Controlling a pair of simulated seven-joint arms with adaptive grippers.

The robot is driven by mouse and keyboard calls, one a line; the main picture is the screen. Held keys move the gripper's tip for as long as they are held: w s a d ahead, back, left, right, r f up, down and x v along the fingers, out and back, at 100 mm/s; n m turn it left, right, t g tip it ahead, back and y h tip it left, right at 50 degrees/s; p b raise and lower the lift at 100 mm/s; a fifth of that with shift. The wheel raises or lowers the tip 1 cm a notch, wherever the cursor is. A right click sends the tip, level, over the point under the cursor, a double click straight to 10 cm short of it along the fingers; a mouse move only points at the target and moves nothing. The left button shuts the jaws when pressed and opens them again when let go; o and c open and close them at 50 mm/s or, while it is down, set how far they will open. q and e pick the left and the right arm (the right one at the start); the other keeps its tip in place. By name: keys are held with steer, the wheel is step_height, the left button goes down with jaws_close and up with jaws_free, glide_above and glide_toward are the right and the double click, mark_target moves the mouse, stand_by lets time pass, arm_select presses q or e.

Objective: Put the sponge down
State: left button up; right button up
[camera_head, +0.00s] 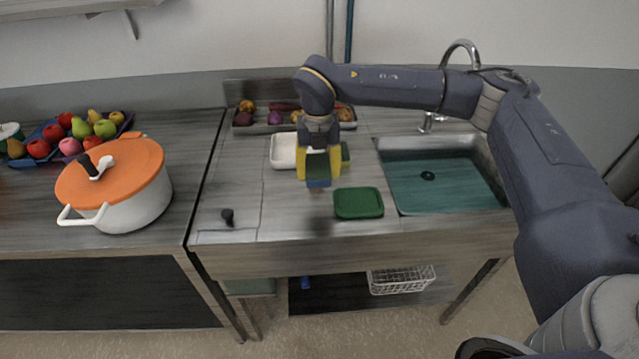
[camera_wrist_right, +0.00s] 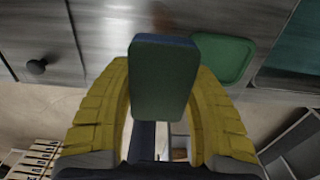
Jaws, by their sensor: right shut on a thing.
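My right gripper (camera_head: 318,168) points down over the counter, with its yellow fingers shut on the sponge. The sponge shows as a small blue block (camera_head: 318,184) under the fingers in the head view. In the right wrist view the sponge (camera_wrist_right: 165,78) is a dark blue-green block held between both fingers. It appears to be held above the steel counter, left of a green square tray (camera_head: 358,203); the exact height is hard to tell. The tray also shows in the right wrist view (camera_wrist_right: 222,60). My left gripper is not in view.
A sink (camera_head: 430,175) with a faucet (camera_head: 460,48) is on the right. A white dish (camera_head: 283,151) and a tray of vegetables (camera_head: 263,128) stand behind the gripper. A dark knob (camera_head: 228,214) is at front left. A white pot (camera_head: 140,203) with an orange lid stands on the left counter.

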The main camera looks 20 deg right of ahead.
mark_target(319, 160)
steer(key=shift+w+d+r, duration=0.3)
steer(key=shift+w+r, duration=0.15)
steer(key=shift+r, duration=0.2)
steer(key=shift+w+d+r, duration=0.25)
steer(key=shift+w+r, duration=0.15)
steer(key=shift+r, duration=0.2)
steer(key=w+d+r, duration=0.4)
steer(key=w+d, duration=0.1)
steer(key=d, duration=0.5)
steer(key=w+d+r, duration=0.3)
steer(key=w+d, duration=0.2)
steer(key=d, duration=0.5)
step_height(319, 160, down, 19)
steer(key=shift+f, duration=0.1)
steer(key=shift+f, duration=0.15)
steer(key=o, duration=0.7)
